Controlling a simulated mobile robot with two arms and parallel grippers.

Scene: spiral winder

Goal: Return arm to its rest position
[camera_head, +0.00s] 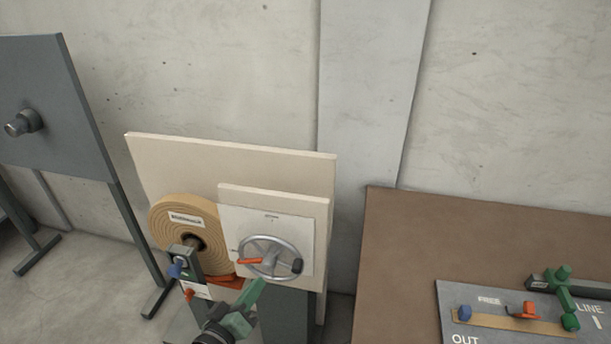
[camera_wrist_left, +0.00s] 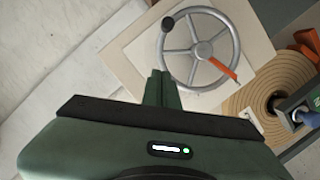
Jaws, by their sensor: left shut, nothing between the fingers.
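My left gripper (camera_head: 257,284) comes up from the bottom of the head view, its green fingers shut and empty. The fingertips (camera_wrist_left: 160,75) also show in the left wrist view, pointing toward the lower rim of a grey spoked handwheel (camera_head: 270,240). I cannot tell whether they touch it; they are not closed around it. The handwheel (camera_wrist_left: 196,50) has a dark knob (camera_wrist_left: 168,24) on its rim and an orange pointer (camera_wrist_left: 222,68) beside it. A tan spiral roll (camera_head: 165,225) is mounted left of the wheel. My right gripper is not in view.
A grey panel on a stand (camera_head: 55,100) is at the left. A brown table (camera_head: 410,235) at the right carries a grey board (camera_head: 450,300) with blue, orange and green parts, marked FREE, LINE and OUT. A concrete wall (camera_head: 220,70) stands behind. Floor shows at the lower left.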

